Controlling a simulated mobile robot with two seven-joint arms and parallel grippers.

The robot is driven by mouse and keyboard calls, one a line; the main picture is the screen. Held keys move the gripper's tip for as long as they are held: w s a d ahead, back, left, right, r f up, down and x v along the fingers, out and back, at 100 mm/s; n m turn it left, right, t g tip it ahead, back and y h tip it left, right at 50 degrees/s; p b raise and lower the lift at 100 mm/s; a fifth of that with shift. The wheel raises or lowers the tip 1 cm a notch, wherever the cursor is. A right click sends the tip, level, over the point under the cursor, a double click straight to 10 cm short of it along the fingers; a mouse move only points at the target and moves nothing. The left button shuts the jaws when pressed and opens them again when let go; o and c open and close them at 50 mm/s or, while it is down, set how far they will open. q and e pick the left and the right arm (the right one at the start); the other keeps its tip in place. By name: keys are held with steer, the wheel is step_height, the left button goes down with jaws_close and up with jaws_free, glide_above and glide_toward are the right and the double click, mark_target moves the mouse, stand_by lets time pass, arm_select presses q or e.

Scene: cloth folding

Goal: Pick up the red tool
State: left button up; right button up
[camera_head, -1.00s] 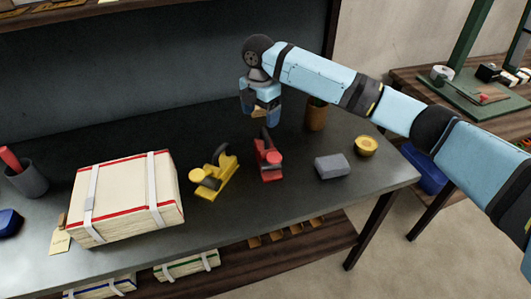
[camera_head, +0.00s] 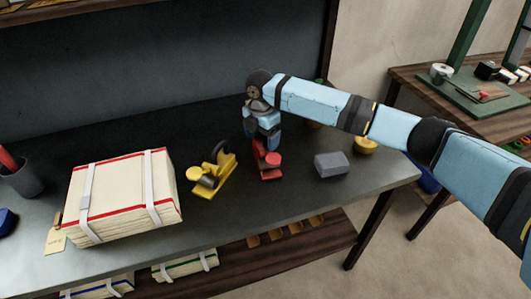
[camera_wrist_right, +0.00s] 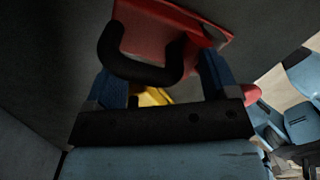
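The red tool (camera_head: 271,161) stands on the dark worktop, right of the yellow tool (camera_head: 210,177). My right gripper (camera_head: 264,143) is down at the back of the red tool and partly covers it. In the right wrist view, the gripper (camera_wrist_right: 164,78) has its two blue fingers spread apart. The red tool's body (camera_wrist_right: 160,32) and its black looped handle (camera_wrist_right: 140,70) lie in front of and between the fingers. I cannot tell whether a finger touches the handle. My left gripper is not in view.
A strapped stack of paper (camera_head: 125,192) lies left of the yellow tool. A grey block (camera_head: 331,164) and a round yellow item (camera_head: 366,146) are to the right, the latter partly behind my arm. A cup (camera_head: 24,178) stands at the far left. The front of the worktop is clear.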

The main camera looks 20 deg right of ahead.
jaws_close()
stand_by(1.0)
steer(key=shift+a, duration=0.1)
